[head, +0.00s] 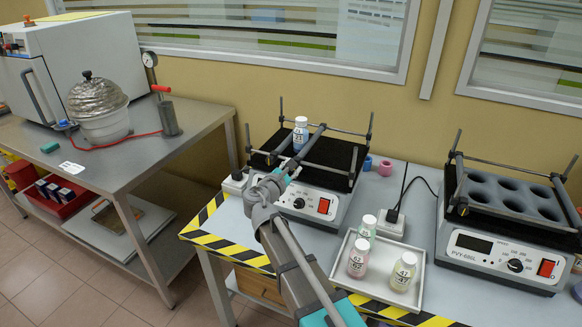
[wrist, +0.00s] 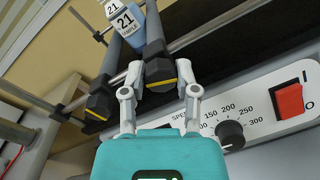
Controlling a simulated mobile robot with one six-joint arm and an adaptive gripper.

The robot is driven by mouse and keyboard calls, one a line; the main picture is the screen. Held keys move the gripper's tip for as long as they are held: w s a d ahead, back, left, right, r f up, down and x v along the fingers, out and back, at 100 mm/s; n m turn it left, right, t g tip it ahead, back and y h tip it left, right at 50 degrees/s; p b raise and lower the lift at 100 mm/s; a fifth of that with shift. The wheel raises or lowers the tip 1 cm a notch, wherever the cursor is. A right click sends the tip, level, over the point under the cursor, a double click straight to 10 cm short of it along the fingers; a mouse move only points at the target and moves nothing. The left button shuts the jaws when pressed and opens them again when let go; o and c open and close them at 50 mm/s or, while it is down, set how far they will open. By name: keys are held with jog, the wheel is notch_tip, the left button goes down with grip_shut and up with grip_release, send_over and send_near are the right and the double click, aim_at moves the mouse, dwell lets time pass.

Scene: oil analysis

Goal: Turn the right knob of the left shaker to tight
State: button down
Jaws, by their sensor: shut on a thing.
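The left shaker (head: 322,203) stands on the bench in the head view, with a black platform and metal bars. In the wrist view two dark knobs with yellow marks sit on the near ends of two bars. My gripper (wrist: 160,82) is shut on the right knob (wrist: 158,68), with one finger on each side. The left knob (wrist: 99,104) is free, left of my fingers. A bottle labelled 21 (wrist: 123,22) stands between the bars behind the knobs; it also shows in the head view (head: 300,136). In the head view my gripper (head: 290,166) hides the knobs.
The shaker's front panel with its dial (wrist: 230,134) and red switch (wrist: 288,101) lies just below and right of my gripper. A white tray (head: 345,272) with 3 bottles stands to the right. A second shaker (head: 500,252) stands farther right.

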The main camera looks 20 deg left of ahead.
jog(key=m, duration=0.7)
jog(key=shift+y+p, duration=0.35)
jog(key=shift+y, duration=0.05)
jog(key=m, duration=0.6)
jog(key=shift+y, duration=0.4)
jog(key=shift+c, duration=1.8)
grip_release()
